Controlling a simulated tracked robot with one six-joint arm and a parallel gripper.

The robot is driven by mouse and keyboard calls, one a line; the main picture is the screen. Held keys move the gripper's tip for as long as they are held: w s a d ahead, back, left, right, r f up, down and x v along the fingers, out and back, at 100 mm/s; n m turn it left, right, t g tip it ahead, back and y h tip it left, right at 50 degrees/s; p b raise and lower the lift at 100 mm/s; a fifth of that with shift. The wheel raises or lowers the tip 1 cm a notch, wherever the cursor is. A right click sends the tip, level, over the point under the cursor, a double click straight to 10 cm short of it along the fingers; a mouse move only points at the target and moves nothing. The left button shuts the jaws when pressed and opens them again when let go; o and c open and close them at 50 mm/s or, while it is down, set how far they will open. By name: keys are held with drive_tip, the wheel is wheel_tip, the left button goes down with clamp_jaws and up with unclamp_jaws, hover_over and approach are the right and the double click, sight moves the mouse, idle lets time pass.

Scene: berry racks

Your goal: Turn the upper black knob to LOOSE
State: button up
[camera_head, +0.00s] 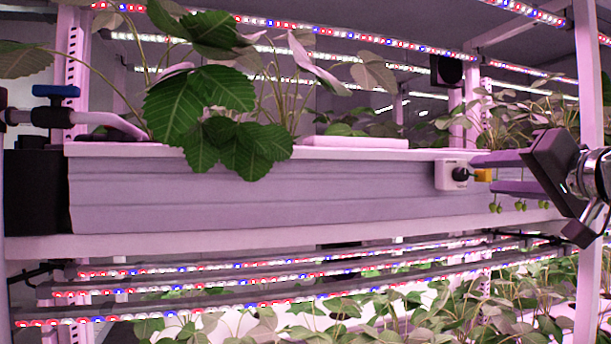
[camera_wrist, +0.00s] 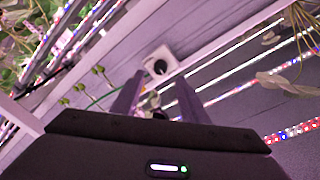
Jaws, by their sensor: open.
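A black knob (camera_head: 461,174) sits on a white box (camera_head: 443,174) on the front of the upper planter, right of centre in the head view. In the wrist view the knob (camera_wrist: 160,67) faces me from its white box (camera_wrist: 157,53), just beyond and between the fingertips. My gripper (camera_head: 481,172) comes in from the right, its two purple fingers apart, one above the other. In the wrist view my gripper (camera_wrist: 158,84) is open, with the knob apart from the fingers. The markings and pointer direction are too small to read.
Green berries (camera_head: 518,207) hang below the gripper. Large leaves (camera_head: 225,110) overhang the planter (camera_head: 280,190) at left. A blue-handled valve (camera_head: 57,92) is at far left. LED bars and plants lie below.

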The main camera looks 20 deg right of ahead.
sight(465, 174)
drive_tip(key=shift+w+d, duration=0.2)
drive_tip(key=shift+w, duration=2.7)
drive_tip(key=shift+c, duration=0.5)
clamp_jaws()
